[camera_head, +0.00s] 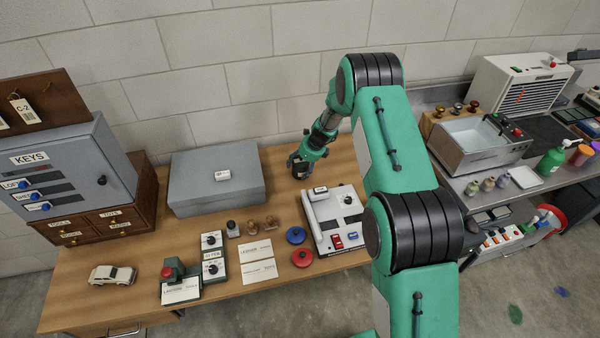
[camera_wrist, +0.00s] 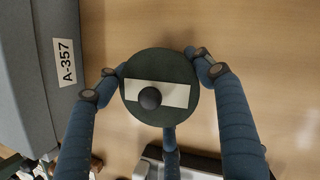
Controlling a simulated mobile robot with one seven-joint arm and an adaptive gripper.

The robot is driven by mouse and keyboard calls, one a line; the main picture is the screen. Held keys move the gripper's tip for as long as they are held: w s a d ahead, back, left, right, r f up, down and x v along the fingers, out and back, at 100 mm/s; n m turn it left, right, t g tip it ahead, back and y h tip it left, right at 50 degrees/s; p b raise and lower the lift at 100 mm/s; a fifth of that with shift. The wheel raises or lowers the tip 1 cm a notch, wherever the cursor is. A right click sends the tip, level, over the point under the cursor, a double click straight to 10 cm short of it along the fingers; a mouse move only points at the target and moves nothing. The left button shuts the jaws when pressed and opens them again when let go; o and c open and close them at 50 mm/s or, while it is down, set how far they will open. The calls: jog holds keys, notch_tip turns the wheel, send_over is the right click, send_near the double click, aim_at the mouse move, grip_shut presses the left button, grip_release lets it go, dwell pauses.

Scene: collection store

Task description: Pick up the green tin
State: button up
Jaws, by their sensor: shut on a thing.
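The green tin (camera_wrist: 134,104) is round and dark green, with a pale label strip and a black knob on its lid, seen from above in the wrist view. My gripper (camera_wrist: 160,83) has its fingers against the left and right sides of the tin, and a third finger reaches to its lower edge. In the head view my gripper (camera_head: 299,165) is low over the wooden table, right of the grey box, and mostly hides the tin. I cannot tell whether the tin touches the table.
The grey box (camera_head: 205,196) stands close on the left; its A-357 label shows in the wrist view (camera_wrist: 67,62). A white device (camera_head: 322,232) stands in front. Blue (camera_head: 295,235) and red (camera_head: 302,258) discs lie nearby. The wall is behind. Bare wood lies right of the tin.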

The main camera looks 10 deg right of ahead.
jog(key=shift+r, duration=0.15)
jog(key=shift+r+p, duration=0.85)
jog(key=shift+r, duration=4.05)
jog(key=shift+c, duration=0.2)
jog(key=shift+w+d, duration=0.1)
